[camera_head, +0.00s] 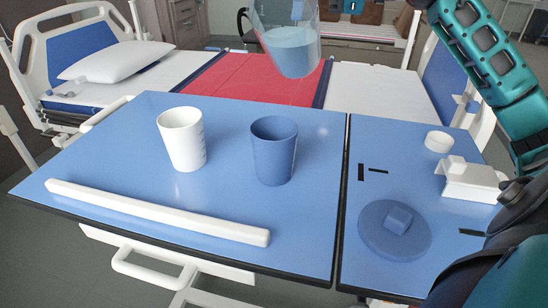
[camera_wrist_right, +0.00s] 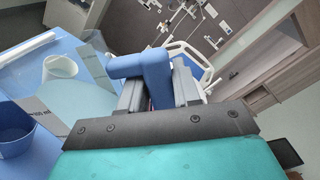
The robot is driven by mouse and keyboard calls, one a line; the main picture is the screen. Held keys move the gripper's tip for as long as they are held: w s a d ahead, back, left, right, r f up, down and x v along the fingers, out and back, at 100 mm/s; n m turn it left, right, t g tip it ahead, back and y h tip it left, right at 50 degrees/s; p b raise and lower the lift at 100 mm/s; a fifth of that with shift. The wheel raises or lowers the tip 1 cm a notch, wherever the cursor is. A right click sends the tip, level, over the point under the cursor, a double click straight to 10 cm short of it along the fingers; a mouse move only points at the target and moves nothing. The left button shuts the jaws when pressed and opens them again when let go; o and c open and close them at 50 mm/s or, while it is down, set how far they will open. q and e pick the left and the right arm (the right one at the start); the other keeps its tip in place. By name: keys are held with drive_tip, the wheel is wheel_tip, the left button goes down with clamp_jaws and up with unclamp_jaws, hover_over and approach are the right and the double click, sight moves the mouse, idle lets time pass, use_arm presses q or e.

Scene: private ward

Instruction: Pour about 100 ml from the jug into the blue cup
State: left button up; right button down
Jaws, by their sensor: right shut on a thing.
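The clear jug (camera_head: 290,52) holds pale blue liquid and hangs in the air at the top of the head view, beyond the blue cup; its top is cut off. The blue cup (camera_head: 274,152) stands upright on the blue table, apart from the jug; its contents cannot be made out. It also shows at the left edge of the right wrist view (camera_wrist_right: 14,135). My right gripper (camera_wrist_right: 152,90) is shut on the jug's blue handle (camera_wrist_right: 143,66). The jug's clear wall (camera_wrist_right: 97,72) shows beside the handle. My left gripper is in neither view.
A white cup (camera_head: 181,140) stands left of the blue cup. A white bar (camera_head: 155,211) lies along the table's front left. A blue round lid (camera_head: 380,232), a white dispenser-like block (camera_head: 470,182) and a small white cylinder (camera_head: 438,141) are on the right panel. A bed (camera_head: 120,62) is behind.

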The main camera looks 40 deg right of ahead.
drive_tip(key=shift+s+a+r, duration=0.1)
idle(0.4)
drive_tip(key=shift+s+a+n+b, duration=0.15)
drive_tip(key=shift+n+b, duration=0.35)
drive_tip(key=shift+b, duration=0.15)
drive_tip(key=shift+a+b, duration=0.1)
drive_tip(key=shift+b, duration=0.2)
drive_tip(key=shift+s+n, duration=0.1)
drive_tip(key=shift+n, duration=0.2)
drive_tip(key=shift+a, duration=0.1)
drive_tip(key=shift+s+a+n+b, duration=0.15)
drive_tip(key=shift+n+b, duration=0.15)
drive_tip(key=shift+b, duration=0.2)
